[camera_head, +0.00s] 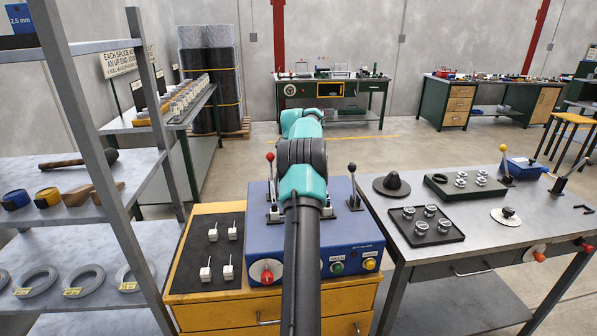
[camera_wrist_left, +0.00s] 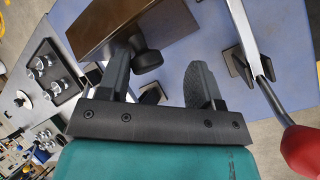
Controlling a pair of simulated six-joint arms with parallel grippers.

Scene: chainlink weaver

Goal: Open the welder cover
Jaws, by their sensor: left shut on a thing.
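The blue welder (camera_head: 345,250) stands on an orange cabinet in the head view, with my teal arm reaching over its middle. The arm hides the welder cover and the gripper there. In the left wrist view, the brown block-shaped welder cover (camera_wrist_left: 125,18) has a black knob (camera_wrist_left: 148,60) on its side. The blue welder top (camera_wrist_left: 225,40) lies behind. My right gripper is in neither view.
A red-knobbed lever (camera_head: 270,180) and a black-knobbed lever (camera_head: 353,185) stand on the welder beside my arm. A dark mat (camera_head: 198,265) with several small white pieces lies left. A grey table (camera_head: 460,240) with trays stands right; a shelf rack (camera_head: 90,140) stands left.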

